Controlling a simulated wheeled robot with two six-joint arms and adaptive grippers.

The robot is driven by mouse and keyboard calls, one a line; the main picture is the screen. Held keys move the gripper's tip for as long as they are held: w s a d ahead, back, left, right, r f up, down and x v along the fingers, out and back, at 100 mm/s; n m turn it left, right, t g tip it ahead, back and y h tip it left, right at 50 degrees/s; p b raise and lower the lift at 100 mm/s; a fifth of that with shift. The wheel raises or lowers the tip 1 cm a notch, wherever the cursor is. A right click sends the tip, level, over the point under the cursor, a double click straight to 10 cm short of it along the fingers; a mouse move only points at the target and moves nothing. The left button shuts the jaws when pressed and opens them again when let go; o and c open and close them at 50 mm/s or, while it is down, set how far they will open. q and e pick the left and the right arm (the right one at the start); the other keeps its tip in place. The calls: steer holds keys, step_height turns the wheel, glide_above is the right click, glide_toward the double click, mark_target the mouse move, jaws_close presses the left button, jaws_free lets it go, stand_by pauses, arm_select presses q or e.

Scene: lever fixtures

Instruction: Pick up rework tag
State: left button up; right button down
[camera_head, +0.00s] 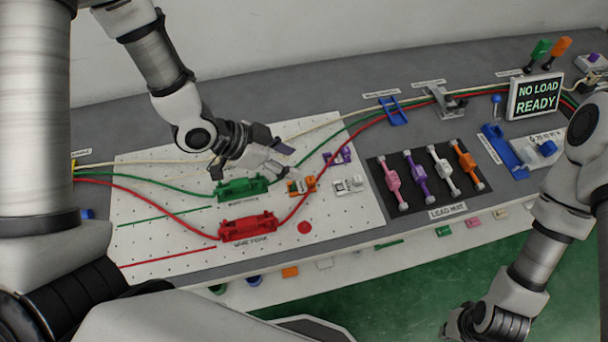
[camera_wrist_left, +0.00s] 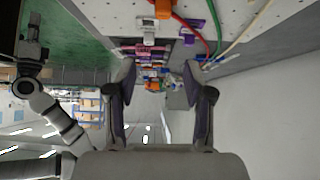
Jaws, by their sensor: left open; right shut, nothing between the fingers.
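I see no thing whose label I can read as a rework tag. Small coloured tag-like pieces, among them an orange one (camera_head: 290,272), show along the table's front edge. An orange block (camera_head: 301,186) sits on the white pegboard, with a purple piece (camera_head: 338,156) and a white piece (camera_head: 350,185) near it. My left gripper (camera_head: 285,158) is open and empty above the board, close to the orange block; its spread fingers also show in the left wrist view (camera_wrist_left: 160,80). My right gripper (camera_wrist_left: 32,25) is small at the left of the wrist view, shut and away from the table.
Green (camera_head: 242,189) and red (camera_head: 248,227) wire forks stand on the pegboard (camera_head: 150,235), with cables running across. A black mat (camera_head: 411,203) holds several coloured levers. A sign (camera_head: 536,97) reads "NO LOAD READY". Blue fixtures (camera_head: 503,152) stand at the right. The green floor in front is clear.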

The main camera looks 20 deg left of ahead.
arm_select(q)
steer(key=b, duration=0.4)
glide_toward(313, 179)
steer(key=shift+s+x, duration=0.25)
steer(key=shift+x, duration=1)
steer(key=shift+w+f, duration=0.15)
steer(key=shift+f, duration=0.3)
steer(key=x, duration=0.5)
steer(key=p+x, duration=0.1)
steer(key=x, duration=0.1)
steer(key=shift+w+d+r, duration=0.1)
steer(key=shift+w+d, duration=0.15)
steer(key=shift+w, duration=0.15)
steer(key=shift+s, duration=0.1)
steer(key=c, duration=0.9)
arm_select(e)
step_height(313, 179, down, 4)
steer(key=shift+f, duration=0.15)
